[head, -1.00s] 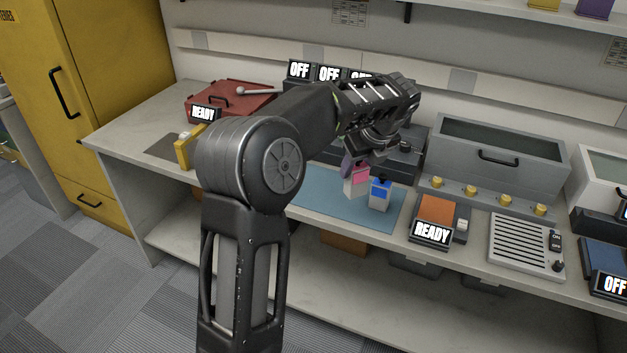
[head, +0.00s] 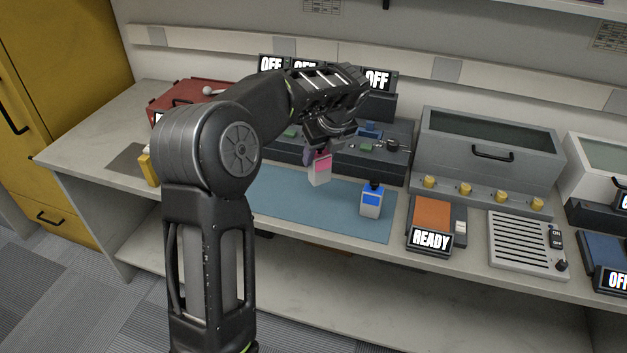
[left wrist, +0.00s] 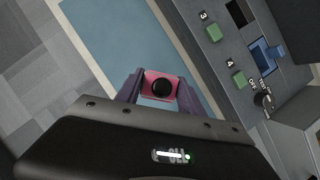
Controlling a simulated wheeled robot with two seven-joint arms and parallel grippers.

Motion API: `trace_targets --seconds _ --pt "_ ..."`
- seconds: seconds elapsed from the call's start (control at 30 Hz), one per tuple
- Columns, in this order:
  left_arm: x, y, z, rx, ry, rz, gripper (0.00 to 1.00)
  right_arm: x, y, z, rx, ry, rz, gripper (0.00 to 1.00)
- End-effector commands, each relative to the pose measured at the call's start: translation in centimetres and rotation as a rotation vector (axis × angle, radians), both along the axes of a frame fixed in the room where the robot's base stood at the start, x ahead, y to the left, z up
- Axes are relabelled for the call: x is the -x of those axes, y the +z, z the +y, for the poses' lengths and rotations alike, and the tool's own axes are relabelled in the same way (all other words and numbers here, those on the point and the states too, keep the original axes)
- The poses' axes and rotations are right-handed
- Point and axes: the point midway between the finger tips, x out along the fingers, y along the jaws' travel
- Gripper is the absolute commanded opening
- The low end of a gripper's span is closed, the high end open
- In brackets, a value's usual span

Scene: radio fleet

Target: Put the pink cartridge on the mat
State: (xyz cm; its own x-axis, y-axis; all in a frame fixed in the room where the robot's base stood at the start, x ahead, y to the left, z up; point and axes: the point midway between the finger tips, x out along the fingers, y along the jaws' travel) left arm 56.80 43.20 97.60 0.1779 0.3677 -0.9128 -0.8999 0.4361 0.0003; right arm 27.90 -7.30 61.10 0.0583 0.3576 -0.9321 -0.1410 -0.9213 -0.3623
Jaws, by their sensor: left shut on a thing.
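The pink cartridge (head: 319,171), white with a pink band, hangs in my left gripper (head: 319,152) over the blue mat (head: 280,195). In the left wrist view the pink top of the cartridge (left wrist: 159,88), with a dark round knob, sits between the two purple fingers (left wrist: 160,90). My left gripper is shut on it. The cartridge looks a little above the mat; whether its base touches is hard to tell. A blue-banded cartridge (head: 372,200) stands upright at the mat's right part, apart from the pink one. My right gripper is not in view.
Behind the mat is a dark test console (head: 395,165) with green buttons. To the right are an orange charger marked READY (head: 433,215), a grey bin with yellow knobs (head: 490,150) and a slatted panel (head: 525,243). A red toolbox (head: 175,100) is at the left. The mat's front and middle are clear.

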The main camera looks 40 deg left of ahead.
Motion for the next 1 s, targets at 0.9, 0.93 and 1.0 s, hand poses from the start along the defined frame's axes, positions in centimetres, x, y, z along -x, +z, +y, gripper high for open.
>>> trace_targets --seconds 0.9,0.93,1.0 --pt "0.0 -6.7 0.0 0.001 0.001 -0.001 0.00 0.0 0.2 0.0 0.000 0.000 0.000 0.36" --pt "0.0 -6.7 0.0 0.001 0.001 -0.002 0.00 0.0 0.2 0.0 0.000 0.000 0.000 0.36" --pt "0.0 -6.7 0.0 0.001 0.001 -0.002 0.00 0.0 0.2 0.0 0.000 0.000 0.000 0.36"
